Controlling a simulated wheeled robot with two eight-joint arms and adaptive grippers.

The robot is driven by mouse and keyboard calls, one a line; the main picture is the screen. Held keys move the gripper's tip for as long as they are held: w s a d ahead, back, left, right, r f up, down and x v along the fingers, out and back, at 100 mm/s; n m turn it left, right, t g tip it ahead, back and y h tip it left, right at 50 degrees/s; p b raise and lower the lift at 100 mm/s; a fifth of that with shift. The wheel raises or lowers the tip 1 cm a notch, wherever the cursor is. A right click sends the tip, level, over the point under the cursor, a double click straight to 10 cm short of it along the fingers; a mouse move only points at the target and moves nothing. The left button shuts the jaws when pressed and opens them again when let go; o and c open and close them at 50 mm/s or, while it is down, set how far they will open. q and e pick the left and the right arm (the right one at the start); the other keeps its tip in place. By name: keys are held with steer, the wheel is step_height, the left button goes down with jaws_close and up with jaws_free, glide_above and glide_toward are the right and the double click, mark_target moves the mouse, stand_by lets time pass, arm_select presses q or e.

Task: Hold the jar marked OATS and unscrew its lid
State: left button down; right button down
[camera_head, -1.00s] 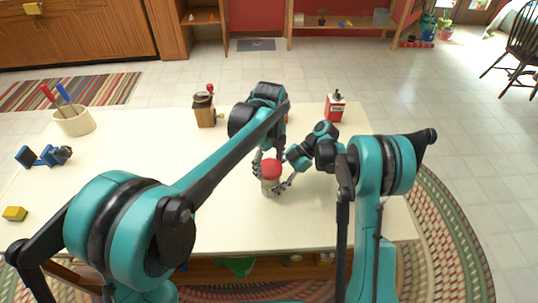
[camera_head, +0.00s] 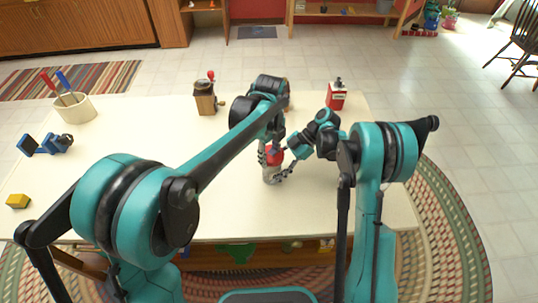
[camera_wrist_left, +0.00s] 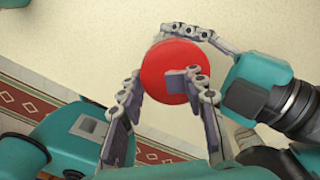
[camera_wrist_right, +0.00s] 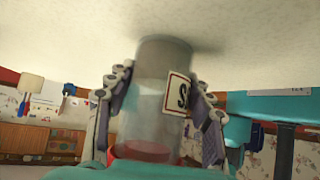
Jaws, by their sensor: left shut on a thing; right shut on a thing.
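The jar (camera_head: 270,175) stands upright on the cream table, with a clear grey body and a red lid (camera_head: 275,156). In the right wrist view the jar (camera_wrist_right: 155,90) appears upside down; its label (camera_wrist_right: 179,94) shows only an "S", the rest hidden. My left gripper (camera_head: 271,150) reaches down from above, and its fingers are shut on the lid. In the left wrist view the round red lid (camera_wrist_left: 168,62) sits between those fingers. My right gripper (camera_head: 279,174) is shut on the jar's body from the right, with a finger on either side in its wrist view (camera_wrist_right: 155,105).
A utensil crock (camera_head: 75,109), a blue device (camera_head: 45,145) and a yellow block (camera_head: 18,201) are at left. The table (camera_head: 130,150) is otherwise largely clear.

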arm_select(q)
steer(key=shift+w+d+f, duration=0.15)
steer(key=shift+w+d, duration=0.05)
steer(key=shift+d, duration=0.05)
